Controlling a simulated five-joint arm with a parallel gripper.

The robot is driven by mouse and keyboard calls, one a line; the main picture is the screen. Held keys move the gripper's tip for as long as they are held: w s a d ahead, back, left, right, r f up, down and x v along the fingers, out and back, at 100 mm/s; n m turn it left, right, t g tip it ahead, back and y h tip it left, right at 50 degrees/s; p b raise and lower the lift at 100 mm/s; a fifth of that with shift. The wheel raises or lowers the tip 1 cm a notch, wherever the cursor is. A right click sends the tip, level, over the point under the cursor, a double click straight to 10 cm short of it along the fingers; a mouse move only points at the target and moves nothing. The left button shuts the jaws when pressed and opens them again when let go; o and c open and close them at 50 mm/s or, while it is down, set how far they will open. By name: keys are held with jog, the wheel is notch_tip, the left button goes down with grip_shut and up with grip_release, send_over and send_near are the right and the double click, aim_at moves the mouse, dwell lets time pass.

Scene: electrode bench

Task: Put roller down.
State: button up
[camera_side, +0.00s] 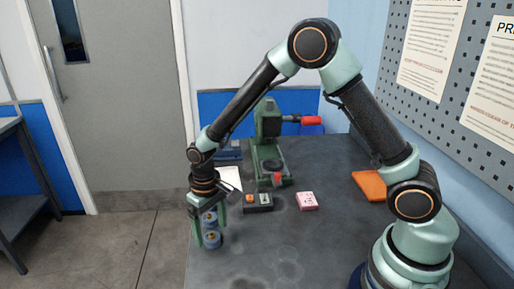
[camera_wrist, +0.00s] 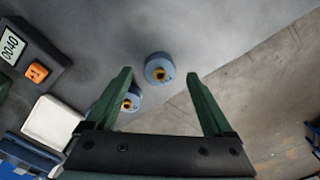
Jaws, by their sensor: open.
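Two short blue round pieces with brass-coloured centres stand on the grey bench, the upper one (camera_side: 209,218) and the lower one (camera_side: 212,239) in the side view. I cannot tell for sure whether either is the roller. In the wrist view one blue piece (camera_wrist: 158,66) shows near the gap between the fingertips, and the other (camera_wrist: 131,101) is partly hidden by the left finger. My gripper (camera_side: 209,231) has green fingers spread apart, also clear in the wrist view (camera_wrist: 160,74). It points down near the bench's left edge. I see nothing clamped between the fingers.
A dark box with an orange button (camera_side: 250,199) and display sits to the right of my gripper. Beyond are a pink packet (camera_side: 307,201), a green machine (camera_side: 268,125) with a red handle, and an orange pad (camera_side: 370,185). The front bench top is clear.

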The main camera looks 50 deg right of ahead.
notch_tip(320, 180, down, 2)
grip_shut()
dwell(0.3)
